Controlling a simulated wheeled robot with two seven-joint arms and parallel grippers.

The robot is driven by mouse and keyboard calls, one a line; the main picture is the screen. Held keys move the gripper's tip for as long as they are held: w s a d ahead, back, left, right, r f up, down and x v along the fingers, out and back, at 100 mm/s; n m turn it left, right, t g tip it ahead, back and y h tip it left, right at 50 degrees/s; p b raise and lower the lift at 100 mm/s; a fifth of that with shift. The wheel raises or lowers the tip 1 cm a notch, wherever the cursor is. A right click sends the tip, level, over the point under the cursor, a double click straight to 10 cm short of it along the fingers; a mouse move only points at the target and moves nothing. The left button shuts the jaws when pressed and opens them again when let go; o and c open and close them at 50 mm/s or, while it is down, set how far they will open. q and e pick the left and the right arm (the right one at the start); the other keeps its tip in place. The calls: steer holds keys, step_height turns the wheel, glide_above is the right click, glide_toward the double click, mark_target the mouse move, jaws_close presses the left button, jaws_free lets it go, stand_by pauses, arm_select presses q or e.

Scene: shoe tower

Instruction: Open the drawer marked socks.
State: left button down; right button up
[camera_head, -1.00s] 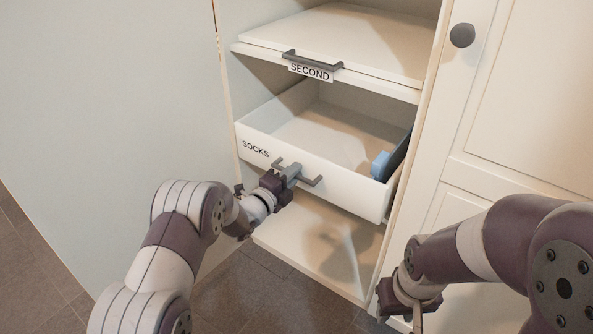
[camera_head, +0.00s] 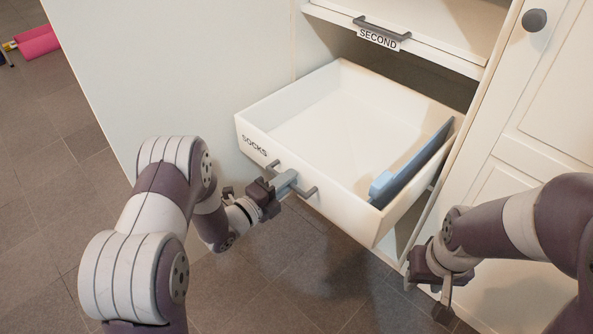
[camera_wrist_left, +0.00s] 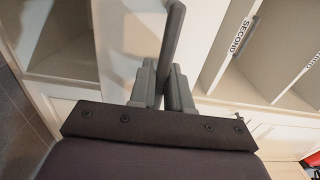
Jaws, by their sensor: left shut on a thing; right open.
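The white drawer marked SOCKS (camera_head: 256,147) is pulled well out of the cabinet in the head view. Its dark bar handle (camera_head: 308,191) is on the front panel. My left gripper (camera_head: 286,182) is shut on that handle. In the left wrist view the grey fingers (camera_wrist_left: 162,85) close around the dark handle bar (camera_wrist_left: 172,40). Inside the drawer, a blue and dark flat object (camera_head: 415,165) leans along the right wall; the rest of the drawer floor looks empty. My right gripper (camera_head: 442,300) is open, low at the right, with no object seen in it.
A shelf or drawer marked SECOND (camera_head: 378,39) with its own handle is above. A white cabinet door with a round knob (camera_head: 535,20) stands at the right. A pink roll (camera_head: 38,42) lies on the tiled floor at the far left. The floor in front is clear.

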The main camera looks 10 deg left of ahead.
arm_select(q)
steer(key=shift+s+a, duration=0.1)
steer(key=shift+s, duration=0.05)
steer(key=c, duration=1.2)
jaws_free()
steer(key=shift+o, duration=0.2)
steer(key=p+v, duration=0.3)
steer(key=v, duration=0.9)
steer(key=shift+s+a, duration=0.2)
steer(key=shift+s, duration=0.05)
